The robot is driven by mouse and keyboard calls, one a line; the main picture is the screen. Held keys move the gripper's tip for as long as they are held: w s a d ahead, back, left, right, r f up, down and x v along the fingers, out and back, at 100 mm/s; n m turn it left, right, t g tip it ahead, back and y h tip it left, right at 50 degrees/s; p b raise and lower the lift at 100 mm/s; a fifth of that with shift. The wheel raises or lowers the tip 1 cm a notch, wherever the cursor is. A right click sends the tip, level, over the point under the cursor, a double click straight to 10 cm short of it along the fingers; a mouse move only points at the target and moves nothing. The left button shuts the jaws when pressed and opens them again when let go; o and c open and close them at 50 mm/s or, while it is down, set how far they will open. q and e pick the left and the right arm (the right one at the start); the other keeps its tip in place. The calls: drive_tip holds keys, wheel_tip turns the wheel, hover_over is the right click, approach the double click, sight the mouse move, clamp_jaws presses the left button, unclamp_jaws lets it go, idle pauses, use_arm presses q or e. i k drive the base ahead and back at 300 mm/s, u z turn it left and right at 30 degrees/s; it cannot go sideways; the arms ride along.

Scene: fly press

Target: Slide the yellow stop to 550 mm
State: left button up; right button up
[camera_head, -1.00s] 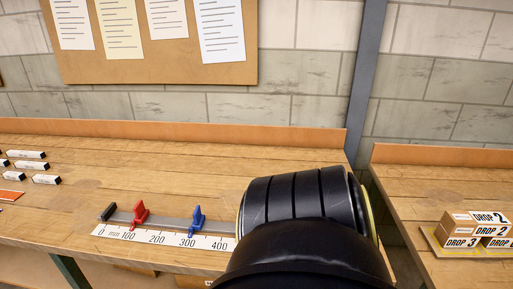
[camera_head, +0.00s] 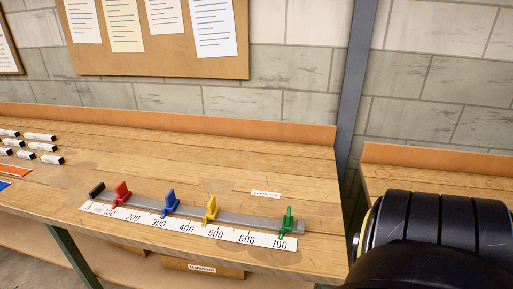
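The yellow stop (camera_head: 211,209) stands upright on a grey rail behind a white printed scale (camera_head: 246,238) on the wooden bench. Its foot appears to be between the 400 and 500 marks; the exact reading is too small to tell. On the same rail, the red stop (camera_head: 122,193) is near 100, the blue stop (camera_head: 169,203) near 300 and the green stop (camera_head: 288,220) near 700. Neither of my grippers shows. A black rounded link of my arm fills the lower right, apart from the stops in the picture.
The bench (camera_head: 210,160) is mostly clear behind the rail, apart from a small white label (camera_head: 265,194). Several small black-and-white blocks (camera_head: 40,147) lie at the left. A raised orange back edge (camera_head: 250,127) runs along the wall. A gap separates a second bench (camera_head: 430,170) at the right.

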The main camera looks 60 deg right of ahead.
sight(213, 209)
drive_tip(key=z, duration=1.1)
drive_tip(key=i, duration=0.35)
